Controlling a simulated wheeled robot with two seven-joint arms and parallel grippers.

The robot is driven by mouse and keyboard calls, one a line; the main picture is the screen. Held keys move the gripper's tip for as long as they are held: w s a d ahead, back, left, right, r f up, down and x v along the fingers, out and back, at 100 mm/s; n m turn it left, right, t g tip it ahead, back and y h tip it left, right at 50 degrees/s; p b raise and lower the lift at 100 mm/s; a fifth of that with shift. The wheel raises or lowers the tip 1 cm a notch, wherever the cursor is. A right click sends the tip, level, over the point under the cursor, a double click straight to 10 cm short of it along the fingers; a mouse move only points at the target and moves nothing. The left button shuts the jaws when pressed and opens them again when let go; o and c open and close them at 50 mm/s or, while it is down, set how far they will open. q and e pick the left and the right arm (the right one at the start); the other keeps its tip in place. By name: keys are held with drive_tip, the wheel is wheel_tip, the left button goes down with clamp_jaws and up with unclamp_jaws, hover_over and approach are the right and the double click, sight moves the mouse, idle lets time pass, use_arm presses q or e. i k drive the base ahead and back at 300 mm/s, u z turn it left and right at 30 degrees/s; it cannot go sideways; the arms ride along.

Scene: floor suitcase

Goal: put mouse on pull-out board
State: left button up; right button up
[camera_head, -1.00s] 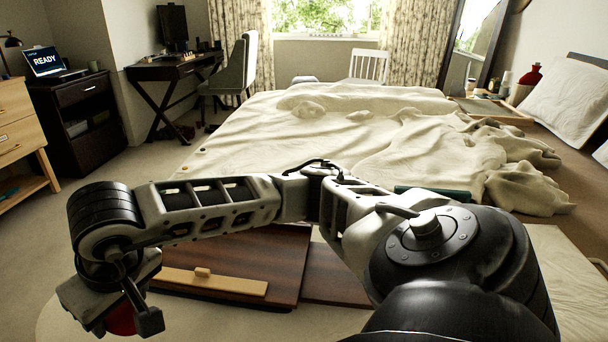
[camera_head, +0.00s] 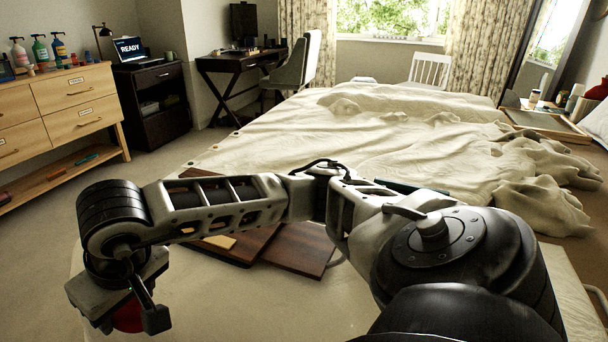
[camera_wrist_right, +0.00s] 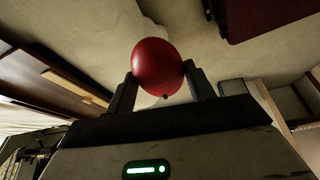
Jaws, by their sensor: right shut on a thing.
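A smooth red rounded object, which looks like the mouse (camera_wrist_right: 157,66), is between the fingers of my right gripper (camera_wrist_right: 160,85). In the head view only a little red of the mouse (camera_head: 128,318) shows below my right gripper (camera_head: 130,312), which is at the lower left, held above the floor. The gripper is shut on it. My left gripper is not in view. I cannot make out for certain which surface is the pull-out board. A black desk (camera_head: 232,64) and a dark cabinet (camera_head: 160,112) stand at the back left.
A light wooden dresser (camera_head: 82,100) with bottles on top stands at the left. Dark brown wooden panels (camera_head: 300,250) lie low behind my arm. A bed with a rumpled cream cover (camera_head: 330,130) fills the middle and right. Carpet (camera_head: 130,170) between dresser and bed is open.

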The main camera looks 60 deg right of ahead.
sight(309, 245)
drive_tip(key=u, duration=0.45)
drive_tip(key=k, duration=0.2)
drive_tip(key=z, duration=1.15)
drive_tip(key=i, duration=0.35)
drive_tip(key=u, duration=0.05)
